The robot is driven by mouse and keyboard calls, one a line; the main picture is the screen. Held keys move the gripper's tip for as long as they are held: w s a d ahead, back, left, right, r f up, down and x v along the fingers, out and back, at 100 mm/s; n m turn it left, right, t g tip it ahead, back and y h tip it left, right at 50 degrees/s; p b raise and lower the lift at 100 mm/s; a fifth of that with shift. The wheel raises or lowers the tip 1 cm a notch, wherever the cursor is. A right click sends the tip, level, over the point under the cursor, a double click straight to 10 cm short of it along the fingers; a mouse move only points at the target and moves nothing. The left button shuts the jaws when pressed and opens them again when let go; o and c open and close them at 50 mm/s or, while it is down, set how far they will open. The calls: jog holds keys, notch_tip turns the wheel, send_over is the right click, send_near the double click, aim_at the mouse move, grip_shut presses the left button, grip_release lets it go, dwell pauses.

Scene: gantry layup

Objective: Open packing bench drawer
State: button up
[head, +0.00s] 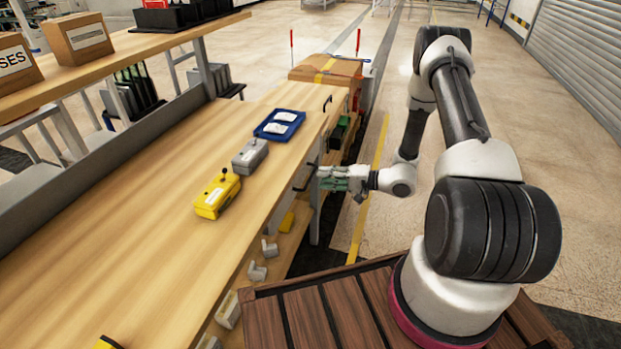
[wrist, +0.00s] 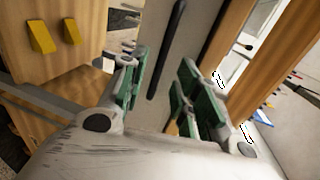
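The packing bench (head: 150,235) has a long wooden top and runs along the left of the head view. A dark handle (head: 305,177) shows on its right side, under the top edge. In the wrist view this is a black bar handle (wrist: 166,50) on a grey drawer front (wrist: 205,25), which looks closed. My gripper (head: 325,178) is beside the handle in the head view. In the wrist view its green-padded fingers (wrist: 160,85) are apart, with the lower end of the handle appearing between them. I cannot tell whether they touch it. Nothing is held.
A blue tray (head: 264,126), a grey box (head: 250,157) and a yellow box (head: 217,196) stand on the bench top. A cardboard box (head: 335,72) stands beyond its far end. Shelves with grey parts (head: 257,271) sit below. Open floor (head: 560,150) lies to the right.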

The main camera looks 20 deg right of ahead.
aim_at(311, 176)
jog(key=x, duration=0.5)
jog(key=shift+w+a, duration=0.2)
jog(key=shift+a, duration=0.1)
grip_shut()
